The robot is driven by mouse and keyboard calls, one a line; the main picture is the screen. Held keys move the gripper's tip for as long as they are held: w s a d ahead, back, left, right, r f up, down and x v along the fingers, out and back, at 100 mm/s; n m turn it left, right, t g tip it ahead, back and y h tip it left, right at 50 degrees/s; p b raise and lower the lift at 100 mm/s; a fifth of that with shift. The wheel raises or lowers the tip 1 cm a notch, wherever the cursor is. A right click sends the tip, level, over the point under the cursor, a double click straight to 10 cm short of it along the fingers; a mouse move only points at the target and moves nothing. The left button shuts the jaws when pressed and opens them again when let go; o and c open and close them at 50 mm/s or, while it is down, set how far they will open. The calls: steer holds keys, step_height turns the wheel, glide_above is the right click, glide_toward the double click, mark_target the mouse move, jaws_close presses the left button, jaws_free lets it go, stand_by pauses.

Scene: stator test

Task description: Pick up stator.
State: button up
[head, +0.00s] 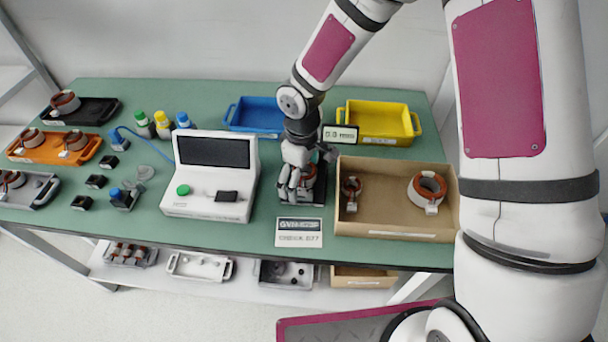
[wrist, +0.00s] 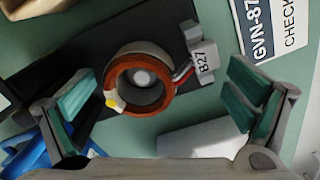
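A stator (wrist: 113,78) with a copper-brown ring, pale outer rim and grey connector tagged B27 sits on a black plate (wrist: 60,50) in the wrist view. Wires join the ring to the connector, and a small yellow spot shows on the ring. My gripper (wrist: 165,101) is open, with one green-padded finger on each side of the stator and visible gaps between. In the head view my gripper (head: 302,182) is low over the black plate beside the white tester and largely hides this stator (head: 309,171).
A cardboard box (head: 399,164) with two stators stands close right of my gripper. A white tester (head: 207,205) stands left. Blue (head: 229,117) and yellow (head: 414,122) bins are behind. A label card (head: 299,232) lies in front. Trays with stators line the table's left end.

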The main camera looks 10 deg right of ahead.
steer(key=c, duration=1.1)
steer(key=shift+r, duration=0.1)
